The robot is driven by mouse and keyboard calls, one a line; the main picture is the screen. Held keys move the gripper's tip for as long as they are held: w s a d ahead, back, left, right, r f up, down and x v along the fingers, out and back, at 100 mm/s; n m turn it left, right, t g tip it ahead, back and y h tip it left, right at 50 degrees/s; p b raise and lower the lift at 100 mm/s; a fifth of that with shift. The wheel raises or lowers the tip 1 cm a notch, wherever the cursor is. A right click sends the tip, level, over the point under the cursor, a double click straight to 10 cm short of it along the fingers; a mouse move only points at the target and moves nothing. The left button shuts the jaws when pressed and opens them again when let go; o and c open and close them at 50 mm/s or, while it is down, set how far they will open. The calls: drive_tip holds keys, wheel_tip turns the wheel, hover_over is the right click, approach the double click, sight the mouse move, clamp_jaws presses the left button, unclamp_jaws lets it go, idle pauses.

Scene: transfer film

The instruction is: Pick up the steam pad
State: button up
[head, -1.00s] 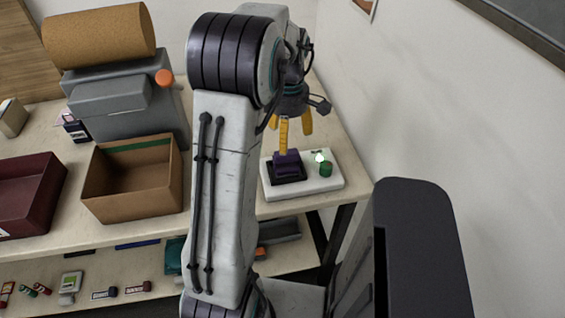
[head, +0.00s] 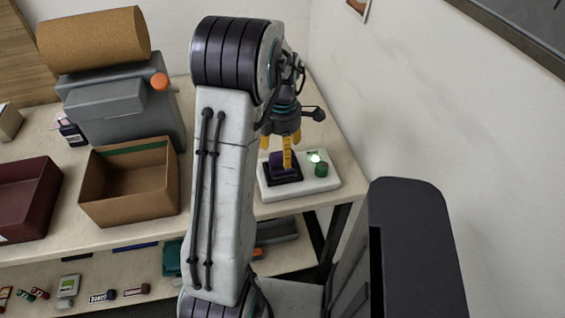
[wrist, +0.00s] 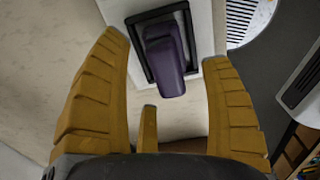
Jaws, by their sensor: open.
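The steam pad looks like a dark purple block with a raised handle (wrist: 167,62). It sits in a black square frame on a white base plate (head: 318,184) at the table's right end. In the head view the pad (head: 276,162) is partly hidden behind a yellow finger. My gripper (head: 282,148) has yellow fingers, points down and is just above the pad. In the wrist view my gripper (wrist: 163,50) is open, with the fingers spread left and right of the purple handle. The fingers show no contact with it.
A green knob (head: 321,169) stands on the white base, right of the pad. A brown open box (head: 130,210) and a dark red bin (head: 30,205) stand to the left. A grey machine with a cork roll (head: 95,40) is behind them. A wall rises at the right.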

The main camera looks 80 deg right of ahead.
drive_tip(key=shift+f, duration=1.55)
drive_tip(key=shift+c, duration=0.4)
drive_tip(key=c, duration=1.3)
